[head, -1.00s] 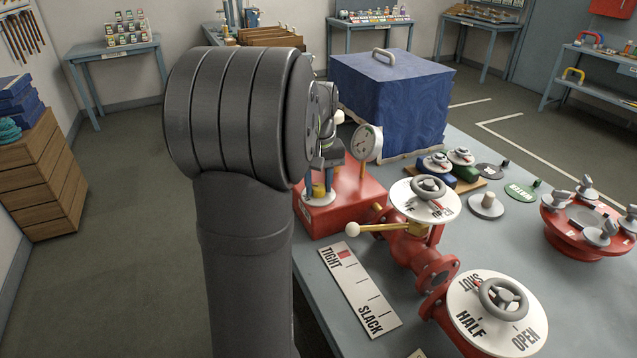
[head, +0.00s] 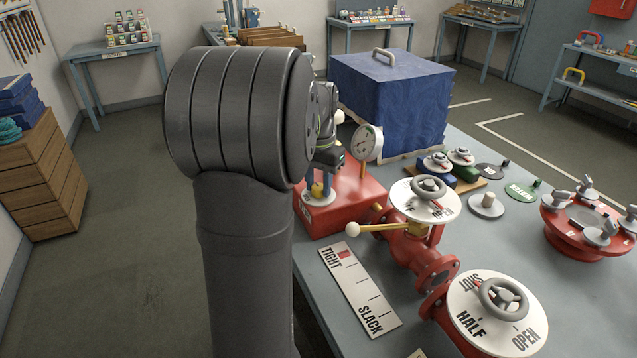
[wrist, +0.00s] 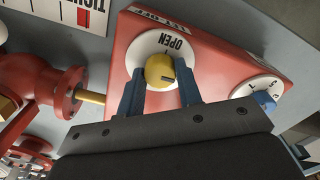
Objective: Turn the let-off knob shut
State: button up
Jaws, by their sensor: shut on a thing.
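The let-off knob (wrist: 159,70) is yellow and round, with a dark pointer mark. It sits on a white dial (wrist: 148,47) lettered OPEN on the sloping red box (wrist: 222,58), whose edge label reads LET-OFF. In the wrist view my gripper (wrist: 160,80) has its blue fingers on either side of the knob, shut on it.
A pressure gauge (head: 367,143) stands on the box. A second dial with a blue knob (wrist: 264,101) is close beside the gripper. Red valves with handwheels (head: 502,298), a TIGHT/SLACK plate (head: 358,290) and a blue covered block (head: 392,100) stand around.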

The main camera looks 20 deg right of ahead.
aim_at(319, 187)
dwell(0.4)
jog(key=o, duration=1)
notch_tip(319, 187, up, 18)
jog(key=shift+f, duration=0.25)
notch_tip(319, 187, down, 18)
jog(key=shift+r, duration=0.25)
dwell(0.5)
